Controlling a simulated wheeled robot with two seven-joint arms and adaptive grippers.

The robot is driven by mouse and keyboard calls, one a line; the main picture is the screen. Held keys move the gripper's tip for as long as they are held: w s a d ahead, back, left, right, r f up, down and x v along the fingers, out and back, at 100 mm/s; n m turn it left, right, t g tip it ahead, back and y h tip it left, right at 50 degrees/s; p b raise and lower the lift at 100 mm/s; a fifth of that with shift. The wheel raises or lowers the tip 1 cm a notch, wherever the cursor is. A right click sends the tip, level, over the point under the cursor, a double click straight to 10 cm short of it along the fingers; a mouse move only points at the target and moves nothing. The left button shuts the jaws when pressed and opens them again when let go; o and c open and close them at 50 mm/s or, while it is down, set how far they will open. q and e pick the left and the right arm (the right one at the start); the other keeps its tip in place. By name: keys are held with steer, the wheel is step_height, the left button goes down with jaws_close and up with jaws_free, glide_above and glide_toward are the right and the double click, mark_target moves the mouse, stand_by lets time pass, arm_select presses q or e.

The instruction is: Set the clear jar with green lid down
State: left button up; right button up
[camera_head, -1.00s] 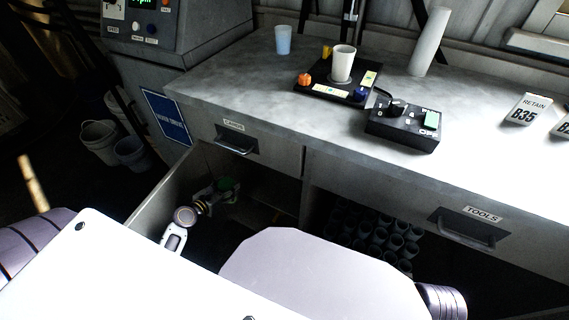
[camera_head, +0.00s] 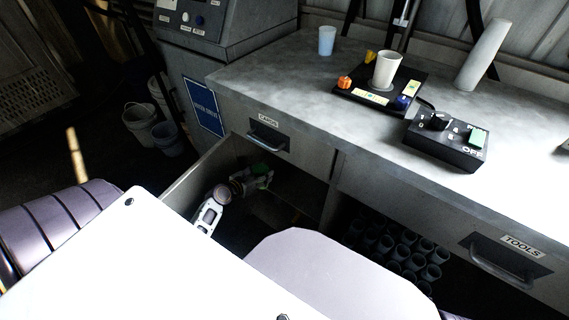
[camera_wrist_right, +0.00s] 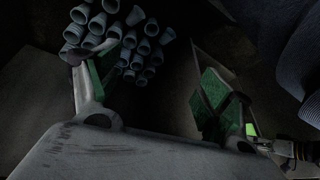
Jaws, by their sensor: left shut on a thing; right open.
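My left gripper (camera_head: 252,183) is shut on the clear jar with green lid, inside the shadowed open bay under the counter. Only the green lid (camera_head: 262,169) shows clearly; the clear body is hidden or too dark to see. I cannot tell whether the jar touches a surface. A bright green patch beside my left arm in the right wrist view may be the lid. My right gripper (camera_wrist_right: 160,78) is open and empty, its green-padded fingers spread wide; it is not visible in the head view.
The grey counter (camera_head: 330,100) carries a black tray (camera_head: 350,95) with a white cup (camera_head: 387,70), a blue cup (camera_head: 327,40), a black switch box (camera_head: 445,145) and a leaning white tube (camera_head: 482,55). Several small cups (camera_head: 400,250) stand below. Buckets (camera_head: 140,120) stand at left.

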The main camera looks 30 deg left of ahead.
arm_select(q)
steer(key=r+b+x, duration=0.1)
steer(key=b+x, duration=0.2)
steer(key=x, duration=0.4)
steer(key=w+r+b+x, duration=0.1)
steer(key=b+x, duration=0.1)
steer(key=x, duration=0.5)
steer(key=shift+w+r+b, duration=0.15)
steer(key=shift+w+b, duration=0.25)
arm_select(e)
steer(key=w+a+f+t+y, duration=0.1)
steer(key=a+f+t, duration=0.1)
steer(key=f, duration=1)
steer(key=shift+a+f+m+y, duration=0.3)
steer(key=shift+a+m+y, duration=0.1)
steer(key=shift+a, duration=0.2)
arm_select(q)
steer(key=shift+d, duration=0.1)
arm_select(e)
steer(key=shift+w, duration=0.1)
